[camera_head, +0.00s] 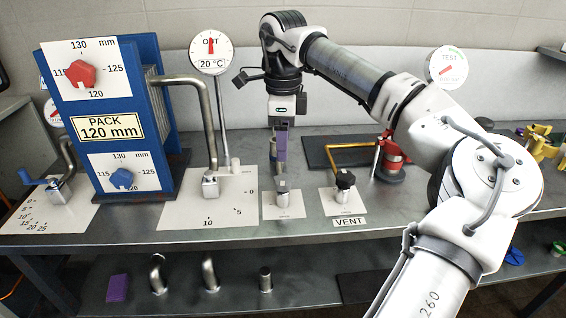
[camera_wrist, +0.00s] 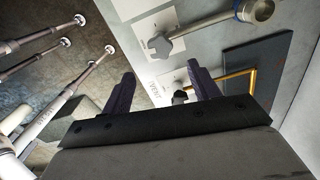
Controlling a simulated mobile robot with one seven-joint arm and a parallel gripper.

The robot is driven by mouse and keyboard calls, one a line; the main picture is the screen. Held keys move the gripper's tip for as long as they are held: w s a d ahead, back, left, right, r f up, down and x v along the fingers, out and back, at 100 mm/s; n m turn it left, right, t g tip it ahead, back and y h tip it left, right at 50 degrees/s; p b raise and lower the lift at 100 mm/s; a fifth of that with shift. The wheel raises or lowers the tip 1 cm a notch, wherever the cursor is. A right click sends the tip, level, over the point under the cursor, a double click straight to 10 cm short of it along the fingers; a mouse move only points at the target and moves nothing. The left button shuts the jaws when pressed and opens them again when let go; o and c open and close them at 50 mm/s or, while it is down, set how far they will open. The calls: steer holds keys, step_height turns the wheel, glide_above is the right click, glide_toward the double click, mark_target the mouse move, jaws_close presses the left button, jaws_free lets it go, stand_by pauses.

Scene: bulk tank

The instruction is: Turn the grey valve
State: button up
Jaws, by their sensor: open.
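The grey valve has a grey star-shaped knob (camera_head: 282,187) on a white plate, in the middle of the bench in the head view. In the wrist view the grey knob (camera_wrist: 160,45) lies just past the fingertips, with a metal pipe running off to the right. My gripper (camera_head: 281,157) hangs above and a little behind the knob in the head view, fingers down, seemingly not touching it. In the wrist view my gripper (camera_wrist: 160,82) has its two purple fingers well apart with nothing held between them.
A black vent knob (camera_head: 345,180) stands right of the grey valve, with a yellow pipe (camera_head: 352,146) and red fitting behind. To the left are a crank pipe (camera_head: 210,140), a dial gauge (camera_head: 211,52) and a blue pack (camera_head: 108,110). The front bench strip is clear.

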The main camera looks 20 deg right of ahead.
steer(key=shift+r, duration=2.2)
